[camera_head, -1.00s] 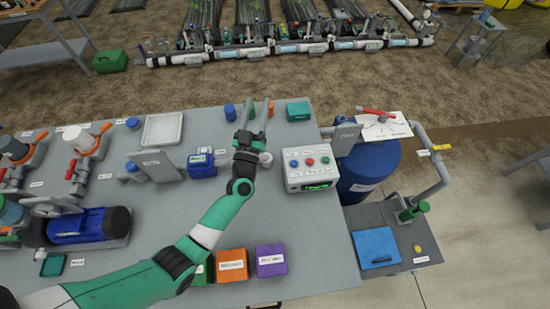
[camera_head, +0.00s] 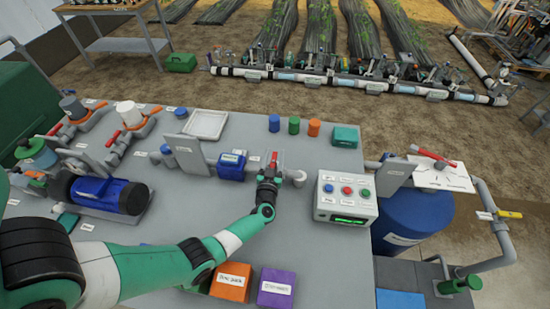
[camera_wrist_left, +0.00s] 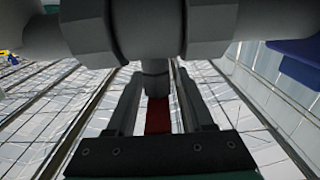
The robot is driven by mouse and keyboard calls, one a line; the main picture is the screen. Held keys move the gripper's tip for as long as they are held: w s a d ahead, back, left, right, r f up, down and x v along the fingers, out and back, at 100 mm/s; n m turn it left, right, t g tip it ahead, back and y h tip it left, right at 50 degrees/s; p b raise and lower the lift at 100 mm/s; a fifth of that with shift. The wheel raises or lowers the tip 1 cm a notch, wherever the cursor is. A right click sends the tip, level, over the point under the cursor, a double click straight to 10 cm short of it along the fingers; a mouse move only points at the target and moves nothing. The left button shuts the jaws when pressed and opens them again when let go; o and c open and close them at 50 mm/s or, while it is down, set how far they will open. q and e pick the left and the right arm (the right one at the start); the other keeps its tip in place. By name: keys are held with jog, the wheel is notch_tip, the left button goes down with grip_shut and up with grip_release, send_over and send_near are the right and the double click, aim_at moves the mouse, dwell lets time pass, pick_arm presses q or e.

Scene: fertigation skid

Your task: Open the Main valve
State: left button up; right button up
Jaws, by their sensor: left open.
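A grey pipe valve with a red handle (camera_head: 273,157) sits on the bench, between a blue box and the control box; I cannot read which valve is labelled Main. My left gripper (camera_head: 269,172) is at this valve, jaws open. In the left wrist view the two fingers (camera_wrist_left: 157,100) stand on either side of the red handle (camera_wrist_left: 158,116) and a grey stem, below a thick grey pipe fitting (camera_wrist_left: 150,30). Whether a finger touches the handle I cannot tell. The right gripper is not in view.
The control box (camera_head: 346,200) with coloured buttons stands right of the valve. A blue box (camera_head: 231,167) is left of it. Blue (camera_head: 274,123), green (camera_head: 294,125) and orange (camera_head: 314,128) containers stand behind. Orange (camera_head: 231,282) and purple (camera_head: 276,288) boxes stand in front.

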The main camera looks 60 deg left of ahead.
pick_arm(q)
jog(key=shift+w+a, duration=0.15)
grip_shut()
dwell(0.5)
jog(key=shift+n+g+y, duration=0.5)
jog(key=shift+n+g, duration=0.2)
jog(key=shift+g, duration=0.2)
jog(key=shift+s+a+f+n+g+y+b, duration=0.15)
jog(key=shift+s+n+g+y+b, duration=0.1)
jog(key=shift+n+g+y+b, duration=0.6)
jog(key=shift+s+a+n+g+b, duration=0.1)
jog(key=shift+s+n+g+b, duration=0.15)
jog(key=shift+n+g+b, duration=0.7)
jog(key=shift+s+d+n+g+b, duration=0.1)
jog(key=shift+s+n+g+b, duration=0.3)
jog(key=shift+g+b, duration=0.9)
jog(key=shift+s+a+n+g+b, duration=0.1)
jog(key=shift+n+g+b, duration=0.7)
jog(key=shift+g, duration=0.8)
